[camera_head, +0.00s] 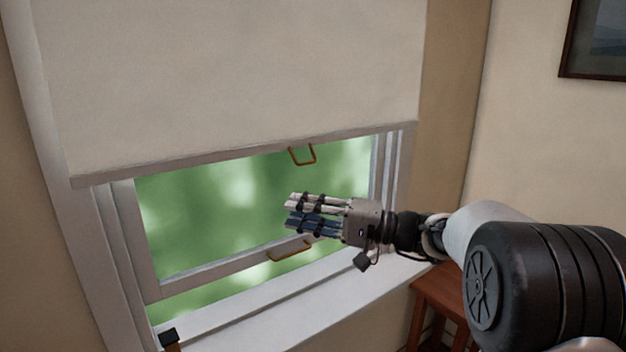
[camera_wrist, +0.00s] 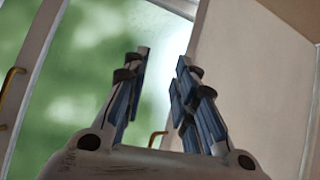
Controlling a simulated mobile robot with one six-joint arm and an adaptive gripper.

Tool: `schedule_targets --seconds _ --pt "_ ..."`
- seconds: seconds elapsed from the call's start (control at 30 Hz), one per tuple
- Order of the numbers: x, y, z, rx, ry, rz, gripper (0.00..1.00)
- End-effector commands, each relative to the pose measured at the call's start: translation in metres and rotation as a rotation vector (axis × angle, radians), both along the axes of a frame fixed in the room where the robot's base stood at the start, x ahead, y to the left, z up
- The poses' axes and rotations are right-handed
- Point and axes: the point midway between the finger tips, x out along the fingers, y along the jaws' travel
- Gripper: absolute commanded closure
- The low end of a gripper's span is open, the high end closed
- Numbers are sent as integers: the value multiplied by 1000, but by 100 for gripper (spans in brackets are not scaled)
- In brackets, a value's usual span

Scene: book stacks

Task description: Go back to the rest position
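My gripper (camera_head: 289,211) is in front of the window, pointing left, between the blind's pull and the sash handle in the picture. In the wrist view my gripper (camera_wrist: 164,57) has its two fingers apart, with nothing between them. It is open. The pale blind (camera_head: 240,70) covers the upper window, and its brass pull (camera_head: 302,156) hangs from its lower bar. A brass handle (camera_head: 289,251) is on the lower window sash, below my fingers. I see no contact between the fingers and either handle.
The white window sill (camera_head: 300,312) runs below the gripper. A brown wooden stool or small table (camera_head: 442,290) stands at the lower right, under my arm. A dark-topped object (camera_head: 169,338) shows at the lower left. A framed picture (camera_head: 598,42) hangs on the right wall.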

Motion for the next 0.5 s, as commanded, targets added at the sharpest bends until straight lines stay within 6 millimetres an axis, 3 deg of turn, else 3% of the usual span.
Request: schedule_targets --seconds 0.03,0.1,0.23,0.37,0.5 --pt "-29 12 0 -89 32 31 74" --pt "-68 21 -11 -225 86 67 74" --pt "-141 22 -37 -483 164 96 74" --pt "-208 2 -67 -745 207 81 74" --pt "-271 -37 -100 -1020 211 22 74"
